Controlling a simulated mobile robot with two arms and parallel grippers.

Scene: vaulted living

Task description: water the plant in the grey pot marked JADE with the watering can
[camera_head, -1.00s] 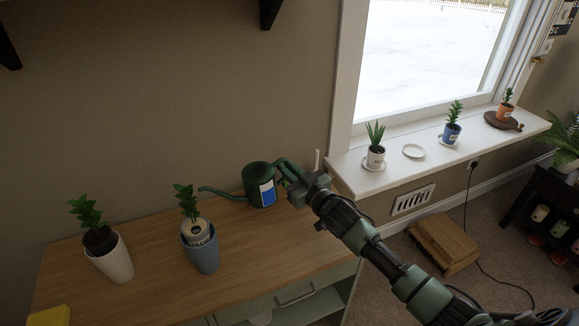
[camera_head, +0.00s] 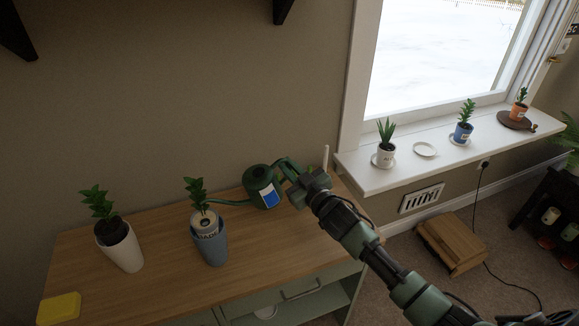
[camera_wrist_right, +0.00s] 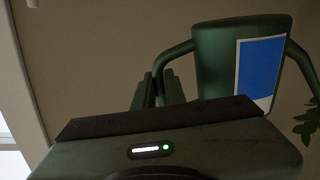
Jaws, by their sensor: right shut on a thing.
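The green watering can (camera_head: 259,179) with a blue and white label is above the wooden cabinet top, tilted with its spout toward the left. My right gripper (camera_head: 293,180) is shut on its handle; the wrist view shows the can (camera_wrist_right: 217,62) beyond the gripper. The spout tip is at the leafy plant (camera_head: 196,190) in the middle, over or beside its grey pot (camera_head: 204,222); I cannot tell which. This pot sits inside a blue-grey planter (camera_head: 212,250). Its dark lettering looks like JADE but is small. No water is visible. My left gripper is not in view.
The windowsill (camera_head: 372,179) at right holds several small potted plants and an empty saucer (camera_head: 424,149). The cabinet top's front middle is clear.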

